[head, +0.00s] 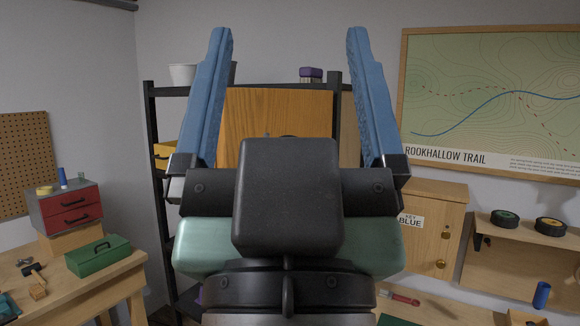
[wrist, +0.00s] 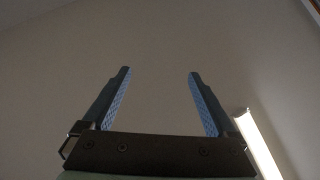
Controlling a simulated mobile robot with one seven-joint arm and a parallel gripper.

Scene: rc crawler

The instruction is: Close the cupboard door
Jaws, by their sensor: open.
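My gripper (head: 288,35) rises large in the middle of the head view, its two blue fingers pointing up and wide apart, with nothing between them. The wrist view also shows the gripper (wrist: 160,72) open and empty against a plain surface. Behind it in the head view, an orange-brown wooden panel (head: 277,112), which looks like the cupboard door, stands in the dark-framed shelving. A dark curved piece, perhaps its handle, shows just above my gripper body. My gripper hides the panel's lower part. I cannot tell how far the door stands open.
A pale wooden cabinet (head: 436,232) with a label reading "BLUE" stands at right, beside a wall shelf (head: 510,270) with wheels. A workbench (head: 110,285) at left holds a green toolbox (head: 98,255) and a red drawer box (head: 68,208). A dark shelf post (head: 152,140) stands left of my gripper.

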